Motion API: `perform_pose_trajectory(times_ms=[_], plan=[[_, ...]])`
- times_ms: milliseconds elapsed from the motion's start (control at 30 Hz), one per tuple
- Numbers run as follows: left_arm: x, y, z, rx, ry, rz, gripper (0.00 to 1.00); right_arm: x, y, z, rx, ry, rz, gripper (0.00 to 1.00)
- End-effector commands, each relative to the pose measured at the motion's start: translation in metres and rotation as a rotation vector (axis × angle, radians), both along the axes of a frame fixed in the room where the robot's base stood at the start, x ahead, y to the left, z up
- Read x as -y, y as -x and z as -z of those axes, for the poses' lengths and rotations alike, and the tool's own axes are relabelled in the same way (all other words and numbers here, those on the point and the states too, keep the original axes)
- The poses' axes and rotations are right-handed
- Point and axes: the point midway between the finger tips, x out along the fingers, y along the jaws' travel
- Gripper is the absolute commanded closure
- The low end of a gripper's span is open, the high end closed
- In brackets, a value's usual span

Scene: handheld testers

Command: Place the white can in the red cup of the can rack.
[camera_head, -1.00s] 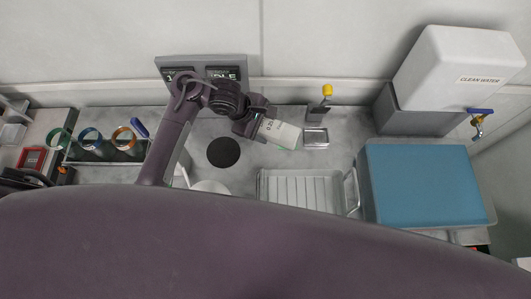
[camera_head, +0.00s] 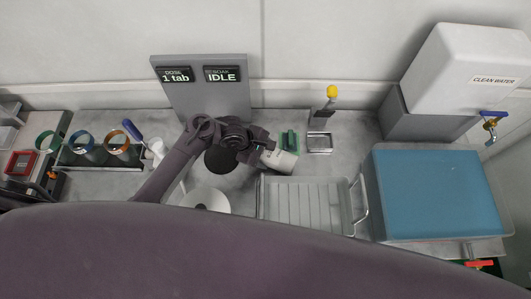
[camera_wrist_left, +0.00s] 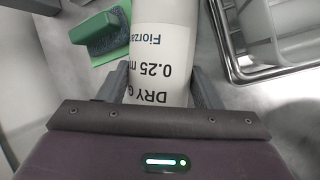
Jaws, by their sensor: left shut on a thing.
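The white can (camera_head: 281,161) lies sideways in my left gripper (camera_head: 262,156), held by its printed body. In the left wrist view the can (camera_wrist_left: 163,45) shows the text "DRY G", "0.25 m" and "Fiorza", and the fingers (camera_wrist_left: 162,88) stand on both sides of it. The orange-red ring is the nearest to red. The held can is well right of the rack. My right gripper is not in view.
A green block (camera_head: 289,140) stands right by the can. A ribbed metal tray (camera_head: 306,205) lies in front, with a blue-topped basin (camera_head: 432,195) to its right. A grey display panel (camera_head: 207,100) stands behind my left arm. A blue-handled tool (camera_head: 132,131) is beside the rack.

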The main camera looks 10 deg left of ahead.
Motion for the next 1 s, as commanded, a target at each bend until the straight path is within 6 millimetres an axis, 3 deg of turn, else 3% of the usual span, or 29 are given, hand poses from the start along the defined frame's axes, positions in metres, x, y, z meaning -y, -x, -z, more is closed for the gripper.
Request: perform_pose_trajectory(times_ms=[267,300,433,767,1000], plan=[[0.001,0.000,0.002,0.000,0.001,-0.001,0.71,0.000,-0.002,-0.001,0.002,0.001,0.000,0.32],[0.000,0.000,0.002,0.001,0.001,0.000,0.36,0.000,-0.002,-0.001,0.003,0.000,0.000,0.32],[0.000,0.000,0.002,0.000,0.001,0.000,0.20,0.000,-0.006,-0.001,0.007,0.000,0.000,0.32],[0.000,0.000,-0.001,0.001,0.000,0.001,0.20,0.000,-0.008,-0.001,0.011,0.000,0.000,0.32],[-0.016,0.007,-0.037,0.004,0.001,-0.001,0.20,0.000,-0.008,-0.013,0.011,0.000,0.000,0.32]])
